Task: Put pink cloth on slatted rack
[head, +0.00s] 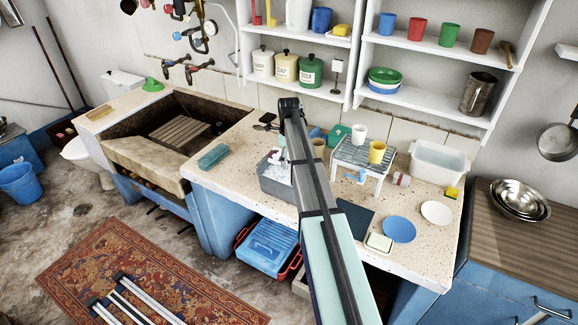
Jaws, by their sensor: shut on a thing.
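The slatted rack (373,154) is a low stand with a grey slatted top and white legs on the speckled counter. My arm reaches over the counter, and my gripper (277,157) points down at the grey basin (283,188), left of the rack. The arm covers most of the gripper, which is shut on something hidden. Whitish stuff shows in the basin around it. I cannot make out a pink cloth anywhere.
A clear tub (438,162) stands right of the rack. A blue plate (399,229), a white plate (436,212) and a soap dish (379,242) lie in front. The stone trough (140,157) is at left, with a teal brush-like thing (213,156) beside it. Shelves hang above.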

